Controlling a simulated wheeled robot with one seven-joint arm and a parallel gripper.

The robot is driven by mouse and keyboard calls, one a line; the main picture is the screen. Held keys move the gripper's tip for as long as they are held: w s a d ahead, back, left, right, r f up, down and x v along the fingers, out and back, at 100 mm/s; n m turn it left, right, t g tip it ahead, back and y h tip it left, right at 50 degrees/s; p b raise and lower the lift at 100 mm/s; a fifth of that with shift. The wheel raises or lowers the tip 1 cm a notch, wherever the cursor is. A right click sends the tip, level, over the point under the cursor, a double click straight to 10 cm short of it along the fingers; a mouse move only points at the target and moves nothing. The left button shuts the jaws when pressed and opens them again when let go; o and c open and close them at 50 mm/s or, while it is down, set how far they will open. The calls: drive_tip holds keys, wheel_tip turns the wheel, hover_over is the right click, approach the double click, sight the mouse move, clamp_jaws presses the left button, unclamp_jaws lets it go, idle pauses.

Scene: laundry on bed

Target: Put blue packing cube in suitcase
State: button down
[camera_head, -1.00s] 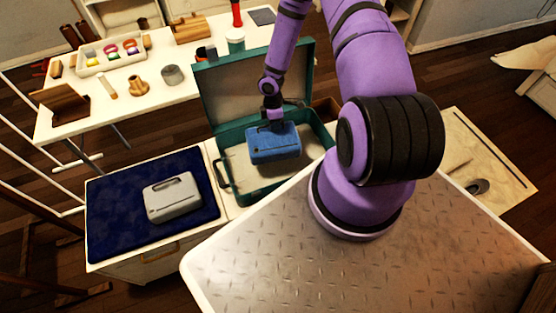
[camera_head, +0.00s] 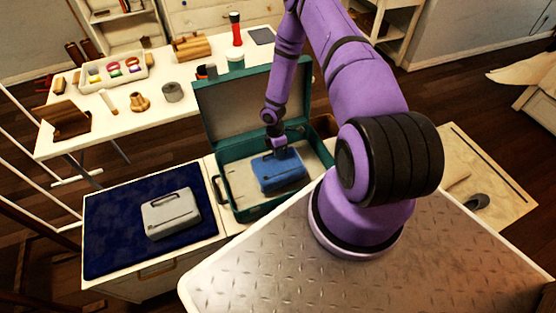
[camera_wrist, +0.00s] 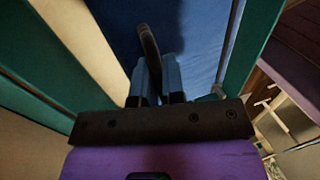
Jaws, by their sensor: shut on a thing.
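The blue packing cube (camera_head: 281,172) is inside the open teal suitcase (camera_head: 228,187), in the right part of its base. Whether it touches the suitcase floor is hard to tell. My gripper (camera_head: 279,147) is above the cube and shut on it. In the wrist view, my gripper (camera_wrist: 158,85) points at the cube's blue fabric (camera_wrist: 205,30), with a dark strap-like handle between the fingers. Teal suitcase walls (camera_wrist: 255,45) show on both sides. The suitcase lid (camera_head: 250,105) stands up behind.
A grey packing cube (camera_head: 171,213) lies on a dark blue mat (camera_head: 110,235) left of the suitcase. A white table (camera_head: 130,120) with a tray (camera_head: 112,72), wooden items and cups stands behind. The suitcase base has bare floor left of the blue cube.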

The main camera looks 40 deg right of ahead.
drive_tip(key=shift+f, duration=2.1)
drive_tip(key=c, duration=1.2)
unclamp_jaws()
drive_tip(key=v, duration=1.2)
drive_tip(key=shift+w+r, duration=0.1)
